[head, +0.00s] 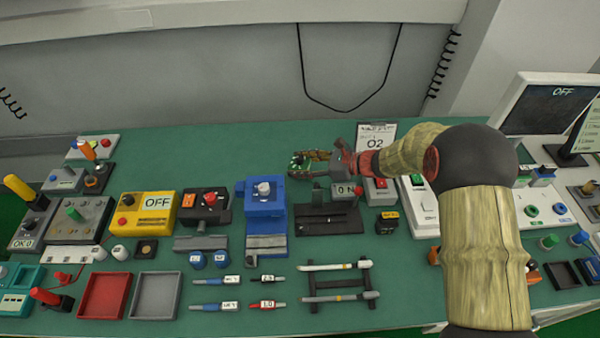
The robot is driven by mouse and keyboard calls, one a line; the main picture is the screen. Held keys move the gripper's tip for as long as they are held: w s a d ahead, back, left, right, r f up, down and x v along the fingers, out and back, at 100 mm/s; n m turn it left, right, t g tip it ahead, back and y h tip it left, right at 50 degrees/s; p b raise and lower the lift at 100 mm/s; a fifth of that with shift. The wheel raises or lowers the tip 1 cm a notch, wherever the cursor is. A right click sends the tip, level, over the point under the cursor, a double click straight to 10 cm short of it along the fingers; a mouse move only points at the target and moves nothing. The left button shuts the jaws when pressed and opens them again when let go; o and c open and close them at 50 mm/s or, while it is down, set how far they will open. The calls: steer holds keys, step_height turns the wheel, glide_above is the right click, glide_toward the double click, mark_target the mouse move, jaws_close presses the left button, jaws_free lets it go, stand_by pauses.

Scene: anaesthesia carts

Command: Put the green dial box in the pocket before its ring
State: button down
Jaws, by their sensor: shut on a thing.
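My gripper (312,165) is at the back middle of the green table, above the surface, with its fingers pointing left. It is shut on a small dark box with green on it (297,162), which looks like the green dial box; the fingers partly hide it. At the right, a white panel carries a green round piece (530,210) and a blue one (559,208). In front of it stand a green knob (548,241) and a blue knob (579,237). Dark shallow pockets (562,275) lie near the front right edge. I cannot tell which part is the ring.
My arm crosses the right half and hides part of the table. A blue device (264,210), a yellow OFF box (146,216) and a black rack with pens (340,283) stand in the middle and left. A red tray (104,296) and a grey tray (156,296) lie at the front left. Monitors stand at the right.

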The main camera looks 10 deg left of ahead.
steer(key=shift+w+f+b, duration=0.15)
steer(key=shift+f+b, duration=0.6)
steer(key=shift+f, duration=0.9)
steer(key=shift+f, duration=0.2)
steer(key=c, duration=1.3)
jaws_free()
steer(key=shift+o, duration=0.2)
